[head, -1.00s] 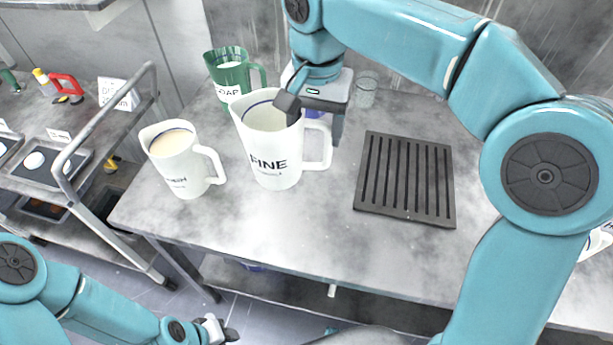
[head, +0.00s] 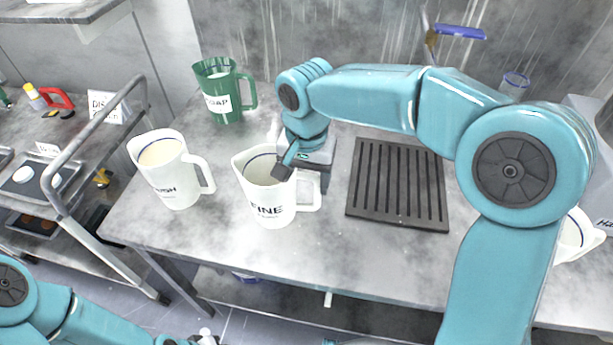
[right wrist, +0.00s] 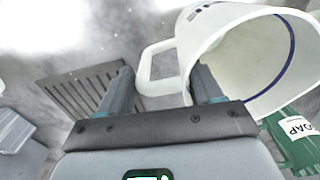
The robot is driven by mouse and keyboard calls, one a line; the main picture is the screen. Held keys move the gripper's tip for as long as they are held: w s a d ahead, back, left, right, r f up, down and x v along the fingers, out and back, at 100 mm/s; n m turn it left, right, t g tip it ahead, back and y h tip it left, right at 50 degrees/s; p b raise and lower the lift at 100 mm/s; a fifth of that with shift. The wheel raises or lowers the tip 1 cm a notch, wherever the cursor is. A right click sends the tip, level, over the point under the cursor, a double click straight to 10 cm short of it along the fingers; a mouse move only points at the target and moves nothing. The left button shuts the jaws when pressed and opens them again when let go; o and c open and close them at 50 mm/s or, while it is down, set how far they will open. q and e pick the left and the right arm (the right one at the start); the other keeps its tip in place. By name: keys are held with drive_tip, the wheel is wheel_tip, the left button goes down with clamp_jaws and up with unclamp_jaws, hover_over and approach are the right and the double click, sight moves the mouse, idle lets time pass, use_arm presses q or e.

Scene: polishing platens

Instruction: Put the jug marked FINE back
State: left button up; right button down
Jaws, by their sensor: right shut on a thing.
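The white jug marked FINE (head: 268,205) is upright on or just above the grey bench, left of the black slatted grate. It looks empty inside. My right gripper (head: 291,162) is at its handle side. In the right wrist view the jug's handle (right wrist: 156,62) lies between the two fingers of the right gripper (right wrist: 165,80), which is shut on it. Whether the jug's base touches the bench cannot be told. My left gripper (head: 205,338) only just shows at the bottom edge, and its jaws are not clear.
A white jug of cream liquid (head: 170,180), its label ending in "SH", stands left. A green SOAP jug (head: 222,95) stands behind. The slatted grate (head: 398,185) lies to the right. A white vessel (head: 575,235) is partly hidden by my arm. Bench (head: 340,262) is clear in front.

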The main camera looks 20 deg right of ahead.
drive_tip(key=shift+s+f, duration=0.1)
drive_tip(key=shift+f, duration=0.1)
drive_tip(key=shift+c, duration=1.5)
unclamp_jaws()
drive_tip(key=shift+o, duration=0.6)
drive_tip(key=shift+w, duration=0.2)
drive_tip(key=shift+s+r, duration=0.1)
drive_tip(key=shift+r, duration=0.1)
wheel_tip(320, 180, up, 12)
drive_tip(key=p, duration=0.1)
